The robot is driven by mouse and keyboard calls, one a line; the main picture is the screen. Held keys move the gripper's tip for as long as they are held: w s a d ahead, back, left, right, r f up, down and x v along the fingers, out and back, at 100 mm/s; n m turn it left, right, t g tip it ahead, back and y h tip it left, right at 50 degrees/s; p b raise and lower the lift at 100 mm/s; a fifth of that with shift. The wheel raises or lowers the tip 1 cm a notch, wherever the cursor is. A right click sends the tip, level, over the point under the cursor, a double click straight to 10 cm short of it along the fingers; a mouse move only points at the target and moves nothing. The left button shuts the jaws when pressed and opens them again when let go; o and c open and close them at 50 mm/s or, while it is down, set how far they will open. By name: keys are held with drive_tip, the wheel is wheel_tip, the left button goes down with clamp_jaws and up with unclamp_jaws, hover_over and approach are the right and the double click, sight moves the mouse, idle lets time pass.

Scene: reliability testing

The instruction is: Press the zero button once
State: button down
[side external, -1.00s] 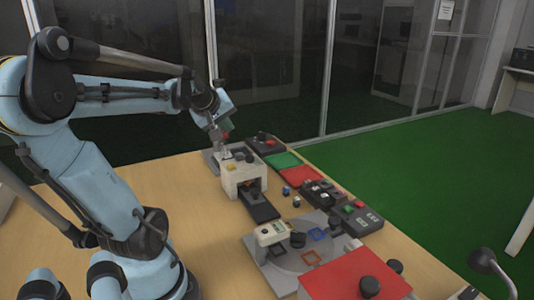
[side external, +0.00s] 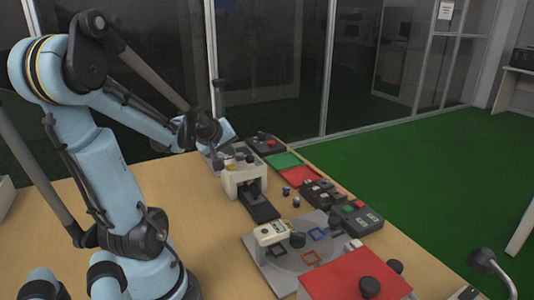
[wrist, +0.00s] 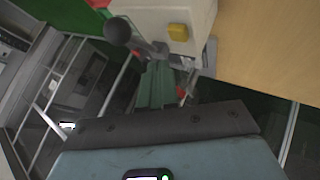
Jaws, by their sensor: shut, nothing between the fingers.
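A white machine (side external: 245,178) stands on the wooden table with a dark track in front of it. A yellow button (wrist: 178,32) shows on its white face in the wrist view. No label reading zero is legible, so I cannot tell which button is the zero one. My gripper (side external: 217,162) is shut and empty, low beside the back left of the white machine. Its fingertips are small and partly hidden in the side view, so contact cannot be told. A black round knob (wrist: 117,32) sticks out beside the machine in the wrist view.
A small white device (side external: 271,233) stands on a grey plate (side external: 258,254) nearer the front. Green (side external: 283,160) and red (side external: 299,176) pads and dark button boxes (side external: 355,217) lie to the right. A red box (side external: 335,280) is at the front.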

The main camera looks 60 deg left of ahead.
sight(236, 164)
drive_tip(key=shift+f, duration=0.7)
drive_tip(key=shift+f, duration=0.2)
idle(1.5)
drive_tip(key=shift+f, duration=0.25)
drive_tip(key=shift+f, duration=0.35)
idle(0.7)
drive_tip(key=shift+r, duration=0.8)
drive_tip(key=shift+r, duration=2.5)
drive_tip(key=shift+d, duration=0.1)
